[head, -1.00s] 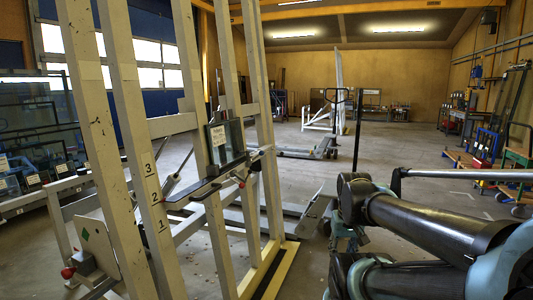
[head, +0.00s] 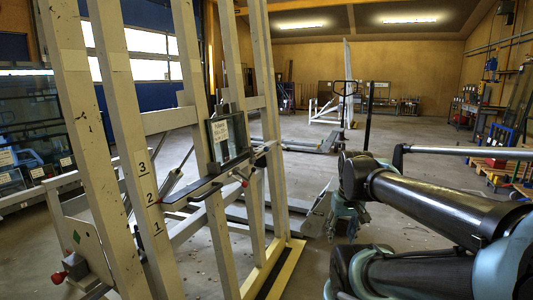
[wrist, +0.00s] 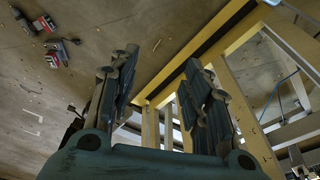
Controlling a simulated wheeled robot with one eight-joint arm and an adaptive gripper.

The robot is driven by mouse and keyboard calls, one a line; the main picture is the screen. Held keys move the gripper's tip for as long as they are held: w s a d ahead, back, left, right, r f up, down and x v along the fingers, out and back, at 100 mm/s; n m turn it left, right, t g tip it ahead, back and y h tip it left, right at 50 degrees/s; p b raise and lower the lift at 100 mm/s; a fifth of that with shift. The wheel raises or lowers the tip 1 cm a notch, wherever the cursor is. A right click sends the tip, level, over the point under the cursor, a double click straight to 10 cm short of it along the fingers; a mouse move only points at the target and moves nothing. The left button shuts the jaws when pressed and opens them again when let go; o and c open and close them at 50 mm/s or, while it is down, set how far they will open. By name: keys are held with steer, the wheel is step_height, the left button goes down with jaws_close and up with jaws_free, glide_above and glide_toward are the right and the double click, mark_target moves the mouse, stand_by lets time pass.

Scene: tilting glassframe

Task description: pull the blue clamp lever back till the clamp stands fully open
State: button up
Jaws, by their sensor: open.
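The tilting glass frame (head: 136,200), made of tall pale posts, stands on the left in the head view. A dark ledge (head: 205,190) crosses it, with a small glass pane (head: 228,137) standing on it. I cannot make out a blue clamp lever for certain in either view. In the wrist view my gripper (wrist: 160,88) is open and empty, its two dark fingers spread apart. The frame's yellow-edged base (wrist: 205,55) lies beyond and to the right of the fingers, apart from them.
A red knob (head: 58,277) sits low on the frame's left side. A pallet truck (head: 318,144) stands behind, on open floor. Glass panes on racks (head: 28,115) are at the left. Workbenches (head: 468,108) line the right wall. Small red items (wrist: 57,50) show in the wrist view.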

steer(key=w+a+r+n, duration=0.2)
steer(key=w+a+r, duration=0.1)
steer(key=w+r, duration=0.75)
step_height(320, 180, up, 17)
steer(key=n+y, duration=0.4)
steer(key=n, duration=0.4)
glide_above(267, 150)
steer(key=s+d, duration=0.2)
steer(key=d, duration=0.3)
steer(key=x, duration=1.7)
steer(key=shift+d, duration=0.35)
steer(key=shift+d, duration=0.1)
jaws_close()
